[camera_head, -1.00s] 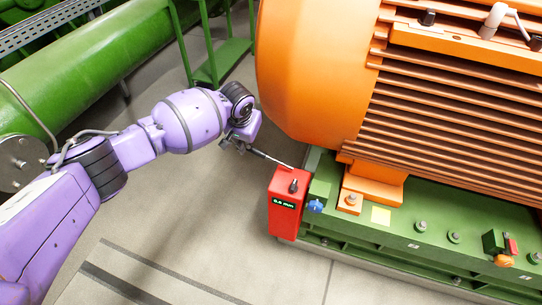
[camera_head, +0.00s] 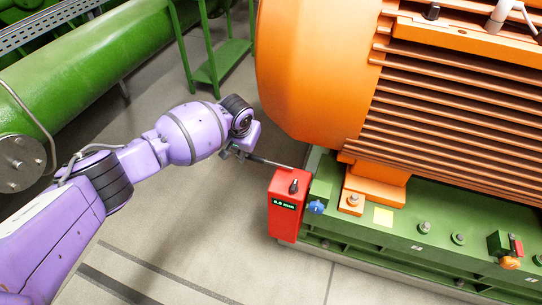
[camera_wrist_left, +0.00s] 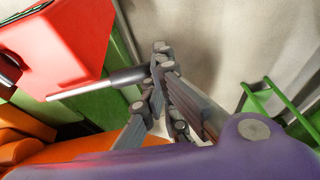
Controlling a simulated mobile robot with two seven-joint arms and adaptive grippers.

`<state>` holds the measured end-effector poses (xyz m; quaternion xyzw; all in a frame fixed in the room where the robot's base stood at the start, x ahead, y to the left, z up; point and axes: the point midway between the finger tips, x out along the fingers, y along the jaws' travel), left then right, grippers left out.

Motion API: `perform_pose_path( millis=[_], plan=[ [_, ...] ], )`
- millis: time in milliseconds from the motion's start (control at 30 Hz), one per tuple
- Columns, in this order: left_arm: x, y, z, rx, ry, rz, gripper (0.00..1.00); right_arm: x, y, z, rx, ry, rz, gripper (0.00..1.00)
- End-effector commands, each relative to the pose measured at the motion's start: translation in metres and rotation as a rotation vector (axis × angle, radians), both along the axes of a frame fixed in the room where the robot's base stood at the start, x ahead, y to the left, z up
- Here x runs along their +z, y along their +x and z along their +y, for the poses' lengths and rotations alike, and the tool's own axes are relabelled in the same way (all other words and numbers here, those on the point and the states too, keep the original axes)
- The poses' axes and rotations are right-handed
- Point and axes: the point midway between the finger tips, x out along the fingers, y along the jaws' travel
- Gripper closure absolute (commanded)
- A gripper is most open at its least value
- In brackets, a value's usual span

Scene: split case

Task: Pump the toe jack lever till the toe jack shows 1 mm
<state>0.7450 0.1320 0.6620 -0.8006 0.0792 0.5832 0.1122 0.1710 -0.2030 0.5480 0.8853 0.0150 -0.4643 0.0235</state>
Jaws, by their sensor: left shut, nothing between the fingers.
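The red toe jack (camera_head: 286,216) stands against the corner of the green base. Its small display (camera_head: 284,204) appears to read 0.6 mm, though the digits are tiny. The jack lever (camera_head: 268,161) slopes up slightly to the left from the jack's top. My left gripper (camera_head: 240,154) is at the lever's free end. In the left wrist view the lever's dark grip (camera_wrist_left: 115,78) ends right at the fingers (camera_wrist_left: 157,78). The fingers are shut with nothing between them; whether they touch the grip is hard to tell. The jack (camera_wrist_left: 68,45) also shows there. My right gripper is not in view.
The orange motor (camera_head: 310,75) sits on the green base (camera_head: 400,225), right of the jack. A blue knob (camera_head: 316,207) is beside the jack. A green pipe (camera_head: 90,75) and a green stand (camera_head: 220,62) are at the upper left. Floor left of the jack is clear.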

Motion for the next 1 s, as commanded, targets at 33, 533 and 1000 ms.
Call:
perform_pose_path(
  millis=[33, 533, 1000],
  plan=[
    [-0.005, -0.001, 0.0, 0.0, 0.0, 0.003, 1.0, -0.003, -0.002, 0.0, 0.0, 0.0, 0.004, 0.6],
    [-0.027, 0.0, 0.002, 0.0, 0.001, 0.003, 1.0, -0.014, -0.009, -0.001, -0.001, 0.0, 0.018, 0.6],
    [-0.027, 0.0, 0.002, 0.0, 0.0, 0.001, 1.0, -0.01, -0.005, 0.0, -0.001, 0.0, 0.012, 0.6]
  ],
)
